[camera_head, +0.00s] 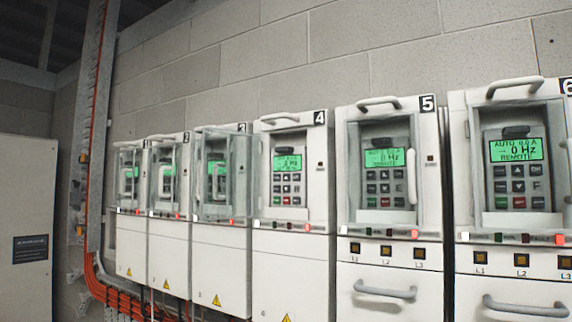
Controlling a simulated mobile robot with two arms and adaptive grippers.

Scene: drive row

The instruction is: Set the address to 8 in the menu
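A row of white drive cabinets stands along the wall. Labels 4 (319,118), 5 (427,103) and 6 (567,86) read clearly; the farther labels are small. Drive 6's green display (516,150) reads AUTO, 0.0 A, 0 Hz, REMOTE; no menu or address shows on it. Its keypad (518,187) is below. Drive 5's display (384,158) and drive 4's display (288,163) also show Hz; their smaller text is hard to read. Drive 3's keypad (217,182) is behind a clear cover (240,175). Neither of my grippers is in view.
Grab handles (515,85) top the cabinets, and lower handles (384,290) project from drives 5 and 6. Red lamps (559,239) glow under the keypads. Orange cables (120,297) run down at the left, beside a pale cabinet (25,190). The floor is not visible.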

